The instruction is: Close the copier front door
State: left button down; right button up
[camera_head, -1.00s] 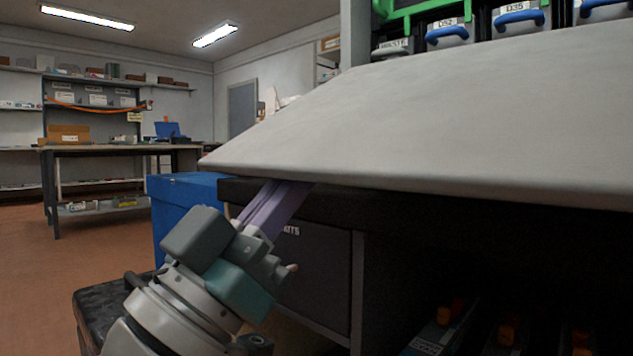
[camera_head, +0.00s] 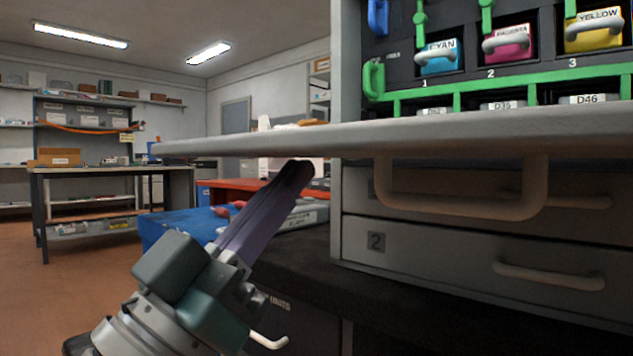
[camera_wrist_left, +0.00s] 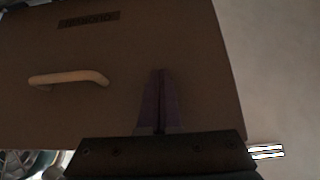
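The copier front door (camera_head: 420,134) is a pale panel seen nearly edge-on in the head view, standing out roughly level from the copier (camera_head: 347,60). Its handle (camera_head: 460,205) hangs from the underside. My left gripper (camera_head: 298,170) is beneath the door near its left part, fingers together and pointing up, with nothing between them. In the left wrist view the door's outer face (camera_wrist_left: 200,60) fills most of the picture, with the handle (camera_wrist_left: 68,78) and a dark label. The left fingertips (camera_wrist_left: 158,75) are against or very near this face; contact is unclear. My right gripper is not in view.
Above the door, the open copier bay shows cyan (camera_head: 438,57), magenta (camera_head: 508,44) and yellow (camera_head: 595,30) cartridges and green levers. Below are paper drawers (camera_head: 450,250). A blue box (camera_head: 180,226) and a red surface stand behind my left arm. Floor at left is clear.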

pick_arm(q)
jog(key=r, duration=0.1)
jog(key=r+p, duration=0.1)
jog(key=shift+s+a+r, duration=0.15)
jog(key=shift+s+r, duration=0.1)
jog(key=shift+r, duration=0.1)
jog(key=shift+s+f, duration=0.1)
jog(key=shift+f, duration=0.1)
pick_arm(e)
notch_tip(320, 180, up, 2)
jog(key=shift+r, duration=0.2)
